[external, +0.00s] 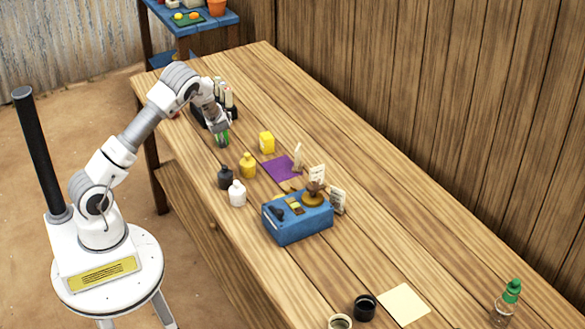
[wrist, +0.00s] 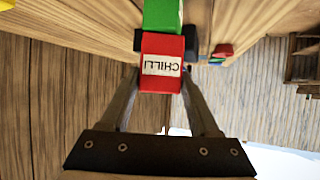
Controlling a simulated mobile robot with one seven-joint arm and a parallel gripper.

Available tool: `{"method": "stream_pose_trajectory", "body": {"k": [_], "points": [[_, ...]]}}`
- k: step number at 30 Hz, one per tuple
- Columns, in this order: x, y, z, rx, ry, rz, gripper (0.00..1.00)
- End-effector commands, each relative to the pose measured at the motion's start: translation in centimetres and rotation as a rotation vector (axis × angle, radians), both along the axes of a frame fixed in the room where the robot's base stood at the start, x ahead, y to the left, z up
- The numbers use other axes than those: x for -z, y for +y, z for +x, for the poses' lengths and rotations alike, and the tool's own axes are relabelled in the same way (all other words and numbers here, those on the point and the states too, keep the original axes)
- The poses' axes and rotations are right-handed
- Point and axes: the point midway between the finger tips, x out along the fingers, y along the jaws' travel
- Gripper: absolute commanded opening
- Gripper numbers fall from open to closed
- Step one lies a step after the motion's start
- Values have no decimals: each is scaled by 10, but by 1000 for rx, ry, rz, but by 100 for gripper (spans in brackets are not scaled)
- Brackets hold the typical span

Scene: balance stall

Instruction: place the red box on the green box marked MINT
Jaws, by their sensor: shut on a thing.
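My gripper (wrist: 162,75) is shut on the red box (wrist: 162,62), which carries a white CHILLI label that reads upside down in the wrist view. The green box (wrist: 162,14) lies directly beyond the red box, and their edges meet in that view. I cannot tell whether they touch or are slightly apart. In the external view my gripper (external: 218,124) points down at the far left part of the table, with the green box (external: 222,139) just below it. The red box is mostly hidden there by the fingers. No MINT marking can be read.
A dark rack with pale bottles (external: 228,97) stands close behind my gripper. A yellow box (external: 266,142), a purple mat (external: 281,168), small bottles (external: 237,193) and a blue scale (external: 298,224) stand to the right. The table along the wall is clear.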

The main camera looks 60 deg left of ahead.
Motion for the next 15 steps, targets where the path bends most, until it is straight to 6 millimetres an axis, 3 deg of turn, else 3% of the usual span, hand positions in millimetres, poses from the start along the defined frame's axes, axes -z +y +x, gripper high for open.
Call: {"method": "stream_pose_trajectory", "body": {"k": [1,2,3,6,15], "points": [[3,0,0,0,1,0,4],[2,0,0,0,0,0,67],[2,0,0,0,0,0,74],[2,0,0,0,0,0,92],[0,0,0,0,0,0,92]]}}
